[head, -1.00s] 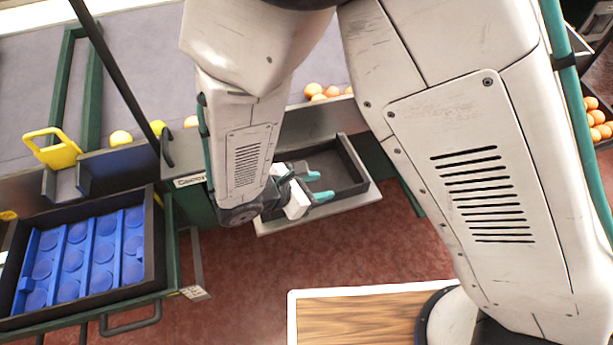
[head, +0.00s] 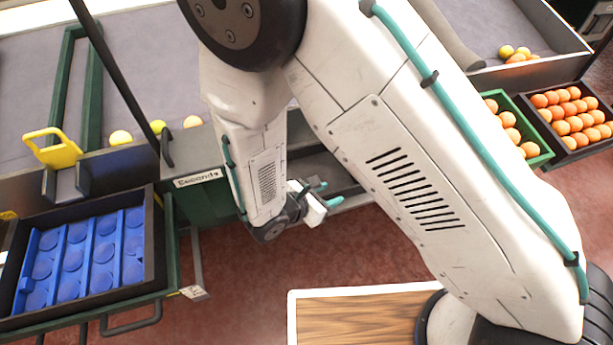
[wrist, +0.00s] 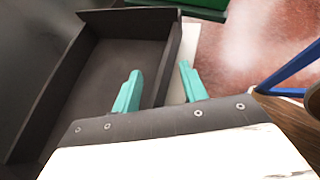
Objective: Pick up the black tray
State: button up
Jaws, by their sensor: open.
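An empty black tray (wrist: 105,75) fills the left of the wrist view, and its near-right wall runs between my fingers. In the head view the tray is mostly hidden behind my arm. My gripper (wrist: 160,68) is open, with one teal finger on the tray's inner side and the other outside the wall. I cannot tell whether either finger touches it. In the head view my gripper (head: 329,193) is at the ledge below the sorting table.
A green crate (head: 546,152) and a dark crate (head: 598,146), both holding oranges, stand at the right. A dark crate with a blue insert (head: 103,256) is at the left. A wooden top (head: 350,318) lies at the front. Reddish floor is open between.

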grip_shut()
